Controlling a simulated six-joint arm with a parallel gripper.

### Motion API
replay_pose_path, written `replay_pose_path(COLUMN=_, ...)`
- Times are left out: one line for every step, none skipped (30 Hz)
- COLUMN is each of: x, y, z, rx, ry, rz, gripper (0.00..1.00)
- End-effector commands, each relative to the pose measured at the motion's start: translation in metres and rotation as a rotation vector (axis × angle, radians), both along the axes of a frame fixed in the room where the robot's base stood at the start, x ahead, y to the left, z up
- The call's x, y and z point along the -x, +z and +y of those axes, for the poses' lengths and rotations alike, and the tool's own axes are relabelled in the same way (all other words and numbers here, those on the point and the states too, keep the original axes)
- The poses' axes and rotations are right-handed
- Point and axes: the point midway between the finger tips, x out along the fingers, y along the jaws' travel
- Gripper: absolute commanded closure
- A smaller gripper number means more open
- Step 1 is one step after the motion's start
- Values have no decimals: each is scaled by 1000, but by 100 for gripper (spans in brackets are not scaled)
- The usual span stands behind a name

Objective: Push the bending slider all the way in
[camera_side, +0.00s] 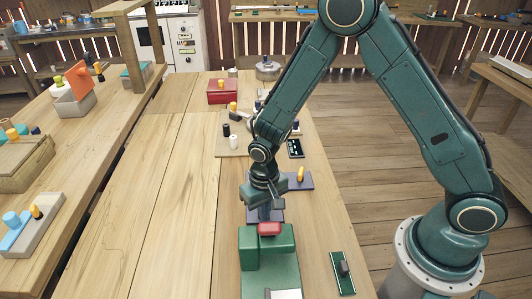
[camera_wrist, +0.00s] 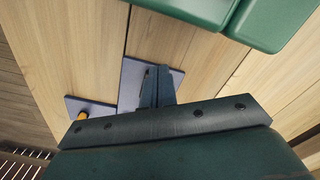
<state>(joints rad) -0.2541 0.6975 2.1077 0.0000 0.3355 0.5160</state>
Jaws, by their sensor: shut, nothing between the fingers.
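A green device (camera_side: 284,242) stands at the near end of the table, with a red block (camera_side: 270,229) at its back edge; the red block looks like the slider, though I cannot be sure. My gripper (camera_side: 264,214) is shut and empty, pointing down just behind the red block. I cannot tell whether they touch. In the wrist view my gripper's closed fingers (camera_wrist: 157,88) are over a grey-purple plate (camera_wrist: 132,80). Green parts of the device (camera_wrist: 268,22) show at the top there; the red block is not visible in that view.
A second purple plate with an orange peg (camera_side: 300,175) lies behind and right of my gripper. A small green plate with a dark knob (camera_side: 343,268) lies near the right edge. A red box (camera_side: 222,95) stands farther back. The table's left side is clear.

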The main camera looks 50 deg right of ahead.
Motion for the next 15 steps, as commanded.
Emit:
replay_pose_path(x=-1, y=0, z=-1, rx=0, ry=-1, rz=0, gripper=100)
replay_pose_path(x=-1, y=0, z=-1, rx=0, ry=-1, rz=0, gripper=100)
replay_pose_path(x=-2, y=0, z=-2, rx=0, ry=-1, rz=0, gripper=100)
replay_pose_path(x=-2, y=0, z=-3, rx=0, ry=-1, rz=0, gripper=100)
replay_pose_path(x=-3, y=0, z=-3, rx=0, ry=-1, rz=0, gripper=100)
replay_pose_path(x=-3, y=0, z=-4, rx=0, ry=-1, rz=0, gripper=100)
replay_pose_path(x=-4, y=0, z=-4, rx=0, ry=-1, rz=0, gripper=100)
replay_pose_path(x=-4, y=0, z=-5, rx=0, ry=-1, rz=1, gripper=100)
replay_pose_path(x=-5, y=0, z=-5, rx=0, ry=-1, rz=1, gripper=100)
replay_pose_path(x=-5, y=0, z=-6, rx=0, ry=0, rz=1, gripper=100)
replay_pose_path(x=-5, y=0, z=-6, rx=0, ry=0, rz=1, gripper=100)
replay_pose_path(x=-6, y=0, z=-7, rx=0, ry=0, rz=1, gripper=100)
replay_pose_path(x=-6, y=0, z=-7, rx=0, ry=0, rz=1, gripper=100)
replay_pose_path(x=-7, y=0, z=-7, rx=0, ry=0, rz=1, gripper=100)
replay_pose_path(x=-7, y=0, z=-8, rx=0, ry=0, rz=1, gripper=100)
